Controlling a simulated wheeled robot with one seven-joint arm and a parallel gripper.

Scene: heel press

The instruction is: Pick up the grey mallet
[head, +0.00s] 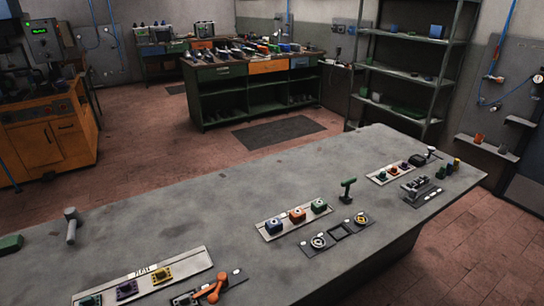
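A grey mallet-like tool (71,226) stands upright on the left part of the grey workbench (225,215), its head at the top. It is small in the picture, so its exact shape is hard to tell. A green T-shaped tool (347,190) stands near the middle of the bench. A dark tool (432,153) stands toward the far right end. My gripper is not in view.
A strip marked with a label (152,272) holds several coloured blocks at the front, beside an orange lever (218,288). Another strip with coloured blocks (297,216) lies mid-bench. A green block (10,243) is at the left edge. The bench's middle-left is clear.

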